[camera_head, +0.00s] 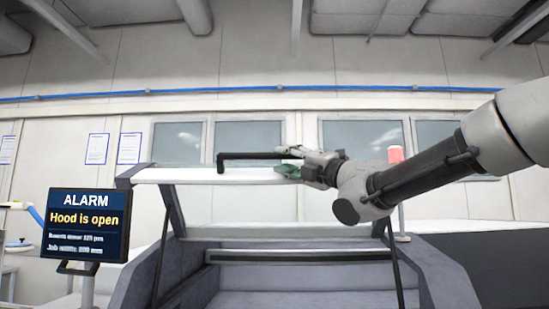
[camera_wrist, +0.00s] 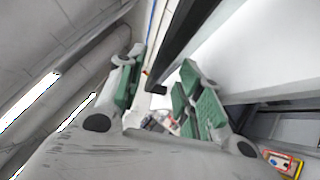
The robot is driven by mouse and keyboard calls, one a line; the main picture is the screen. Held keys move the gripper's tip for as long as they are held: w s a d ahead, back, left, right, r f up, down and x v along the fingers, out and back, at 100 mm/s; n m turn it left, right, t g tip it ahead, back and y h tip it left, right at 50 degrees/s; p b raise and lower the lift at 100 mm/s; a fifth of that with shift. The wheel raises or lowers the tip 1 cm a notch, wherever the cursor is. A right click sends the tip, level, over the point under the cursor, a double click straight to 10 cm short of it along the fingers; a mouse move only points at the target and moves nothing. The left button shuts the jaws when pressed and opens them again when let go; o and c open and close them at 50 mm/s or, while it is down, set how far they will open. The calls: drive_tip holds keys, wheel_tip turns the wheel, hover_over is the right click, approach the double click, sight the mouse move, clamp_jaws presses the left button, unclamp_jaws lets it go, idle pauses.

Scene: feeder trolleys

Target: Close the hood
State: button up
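The hood (camera_head: 185,175) is raised; its pale front edge spans the upper middle of the head view above the machine body. A black bar handle (camera_head: 245,156) runs along that edge. In the wrist view the handle (camera_wrist: 190,35) is a dark bar running from the top toward the gap between the fingers. My gripper (camera_head: 288,162) is at the right end of the handle, close to the hood edge. In the wrist view my gripper (camera_wrist: 161,65) has its green-padded fingers apart. I cannot tell whether either finger touches the handle.
A screen (camera_head: 85,225) at the left reads "ALARM Hood is open". Dark struts (camera_head: 160,260) prop the hood at both sides. A red-topped signal light (camera_head: 396,154) stands behind my arm. A wall with windows (camera_head: 248,134) is behind.

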sight(279, 157)
drive_tip(key=x, duration=0.5)
clamp_jaws()
